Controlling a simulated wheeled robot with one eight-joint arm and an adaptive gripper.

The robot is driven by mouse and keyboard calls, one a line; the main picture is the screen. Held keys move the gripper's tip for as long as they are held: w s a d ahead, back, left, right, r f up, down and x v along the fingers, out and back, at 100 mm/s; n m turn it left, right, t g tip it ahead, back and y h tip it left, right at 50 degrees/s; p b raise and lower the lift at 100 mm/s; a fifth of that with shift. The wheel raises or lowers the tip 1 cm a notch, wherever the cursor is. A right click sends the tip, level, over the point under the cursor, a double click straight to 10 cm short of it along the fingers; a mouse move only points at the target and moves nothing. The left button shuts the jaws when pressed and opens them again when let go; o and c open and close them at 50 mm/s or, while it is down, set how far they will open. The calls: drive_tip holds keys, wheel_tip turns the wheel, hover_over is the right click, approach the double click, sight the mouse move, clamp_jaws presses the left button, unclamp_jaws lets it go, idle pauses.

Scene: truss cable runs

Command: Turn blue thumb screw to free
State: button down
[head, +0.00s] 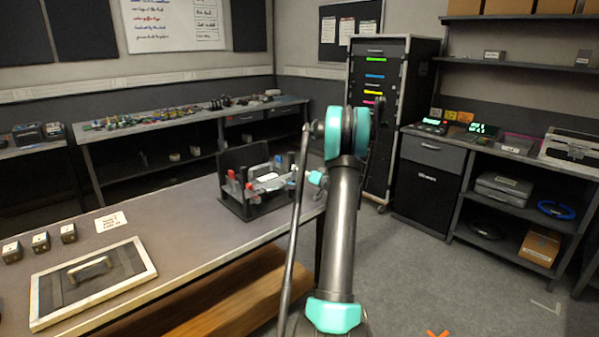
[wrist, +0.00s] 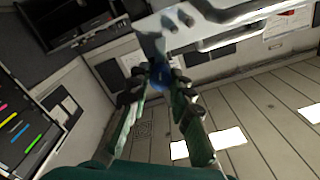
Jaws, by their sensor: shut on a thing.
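The blue thumb screw (wrist: 160,75) shows in the wrist view between my gripper's fingertips, under a pale metal plate (wrist: 150,40). My gripper (wrist: 158,84) is shut on the blue thumb screw, with a finger on each side of it. The fingertips hide part of the screw, and its turn cannot be told. In the head view a dark fixture (head: 250,205) with red, blue and white parts stands on the near bench. My arm stands in front of the fixture's right side, and the gripper's fingertips cannot be made out there.
On the near bench (head: 170,225) lie a framed panel with a handle (head: 92,278), several small dark blocks (head: 40,242) and a white card (head: 111,222). A tall rack (head: 385,120) stands behind my arm.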

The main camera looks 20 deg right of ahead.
drive_tip(key=m, duration=1.3)
drive_tip(key=shift+d+f+m, duration=0.1)
drive_tip(key=shift+f+m, duration=0.05)
drive_tip(key=shift+m, duration=0.25)
idle(0.4)
drive_tip(key=c, duration=1.3)
unclamp_jaws()
drive_tip(key=shift+c, duration=0.2)
drive_tip(key=shift+s, duration=0.1)
drive_tip(key=v, duration=1.1)
drive_tip(key=shift+s+d, duration=0.15)
drive_tip(key=shift+s, duration=0.25)
